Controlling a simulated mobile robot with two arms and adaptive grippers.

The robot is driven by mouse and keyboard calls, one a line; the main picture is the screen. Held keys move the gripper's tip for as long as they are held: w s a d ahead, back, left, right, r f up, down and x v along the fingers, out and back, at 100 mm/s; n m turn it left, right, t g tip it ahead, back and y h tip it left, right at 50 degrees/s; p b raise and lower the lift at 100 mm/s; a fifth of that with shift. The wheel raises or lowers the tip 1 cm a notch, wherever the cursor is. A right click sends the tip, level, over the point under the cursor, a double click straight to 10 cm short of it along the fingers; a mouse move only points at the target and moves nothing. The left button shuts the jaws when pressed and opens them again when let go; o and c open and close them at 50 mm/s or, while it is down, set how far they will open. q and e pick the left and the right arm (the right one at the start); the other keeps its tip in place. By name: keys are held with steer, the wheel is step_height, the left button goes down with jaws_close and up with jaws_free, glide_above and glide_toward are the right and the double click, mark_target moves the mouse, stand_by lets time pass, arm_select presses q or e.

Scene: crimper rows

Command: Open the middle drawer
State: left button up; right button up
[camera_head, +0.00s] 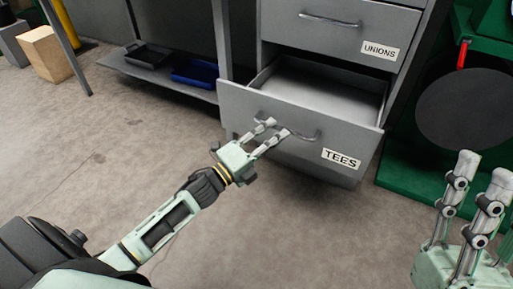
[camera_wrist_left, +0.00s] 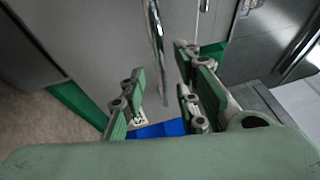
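A grey drawer labelled TEES (camera_head: 342,158) is pulled out of the cabinet, and its empty-looking inside shows. Its bar handle (camera_head: 309,138) runs across the front. Above it a drawer labelled UNIONS (camera_head: 340,28) is shut. My left gripper (camera_head: 277,127) is at the left part of the TEES handle, its two fingers apart. In the left wrist view the shiny handle (camera_wrist_left: 157,45) reaches toward the gap between the fingers of the left gripper (camera_wrist_left: 158,98); contact cannot be told. My right gripper (camera_head: 484,167) is open and empty at the lower right.
A low shelf at left holds a black tray (camera_head: 149,54) and a blue tray (camera_head: 195,72). A wooden block (camera_head: 46,52) stands further left. A green rack with a dark round disc (camera_head: 465,110) stands right of the cabinet. The floor before the drawer is clear.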

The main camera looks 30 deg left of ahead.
arm_select(q)
steer(key=v, duration=0.8)
steer(key=shift+s, duration=0.25)
steer(key=shift+a, duration=0.1)
